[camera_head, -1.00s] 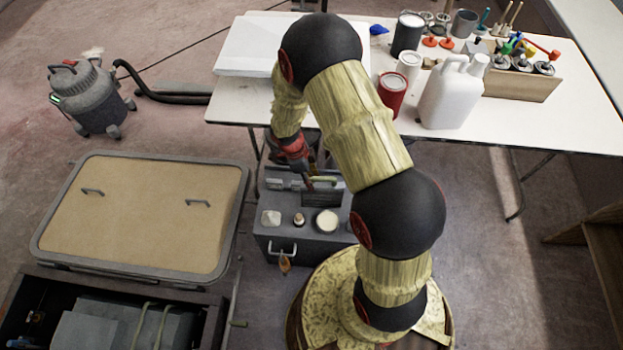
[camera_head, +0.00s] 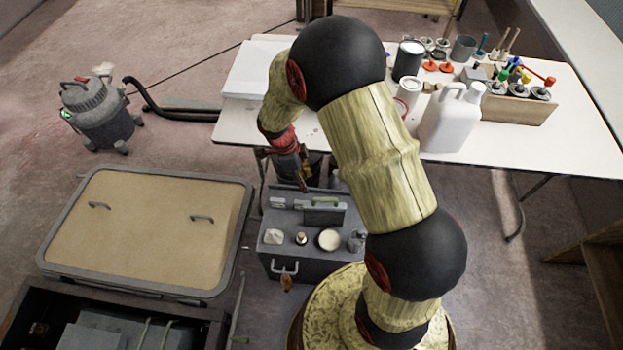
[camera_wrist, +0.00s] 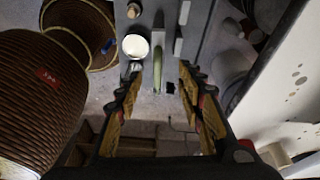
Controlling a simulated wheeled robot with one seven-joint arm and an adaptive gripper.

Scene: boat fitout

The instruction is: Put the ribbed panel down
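A dark panel with a pale green handle (camera_head: 325,213) stands on top of the grey chest (camera_head: 310,262), near its back edge; I take it for the ribbed panel, though its ribs are too small to make out. The green handle (camera_wrist: 158,72) also shows in the wrist view, beyond and between my fingertips. My gripper (camera_head: 304,186) is just behind and above the panel, apart from it. In the wrist view my gripper (camera_wrist: 160,78) has its two fingers spread with nothing between the pads. My arm hides part of the area to the right.
The chest top also holds a white round pot (camera_head: 330,239) and small items. A white table (camera_head: 560,140) with a white jug (camera_head: 452,118) stands behind. A framed tan hatch (camera_head: 140,235) lies left, beside an open dark compartment (camera_head: 115,320). A vacuum (camera_head: 98,115) stands farther back.

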